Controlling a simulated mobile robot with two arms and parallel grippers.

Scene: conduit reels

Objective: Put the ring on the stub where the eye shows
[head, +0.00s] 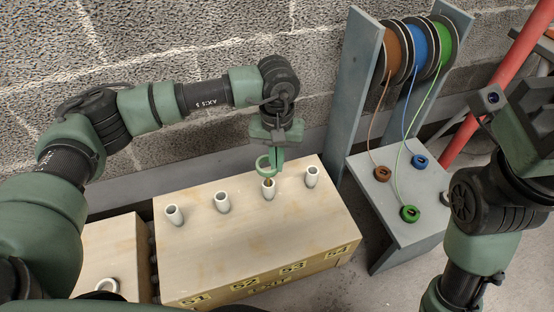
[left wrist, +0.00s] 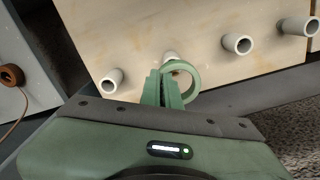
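My left gripper (head: 275,167) is shut on a green ring (head: 261,164), pinching one side of it. The ring hangs above the third stub from the left (head: 269,193), over the plate marked 53, and looks apart from its top. A small yellowish thing shows in that stub's mouth. The other white stubs, over 51 (head: 174,216), 52 (head: 222,204) and 54 (head: 312,178), look empty. In the left wrist view the ring (left wrist: 193,80) and fingers (left wrist: 163,91) partly hide the third stub (left wrist: 170,56). Of my right arm, the fingers cannot be made out.
The stubs stand on a pale wooden box (head: 240,243). A lower box with a white stub (head: 107,286) is at left. A grey stand (head: 382,215) at right holds brown, blue and green reels, with matching rings on its shelf. A red pole leans behind.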

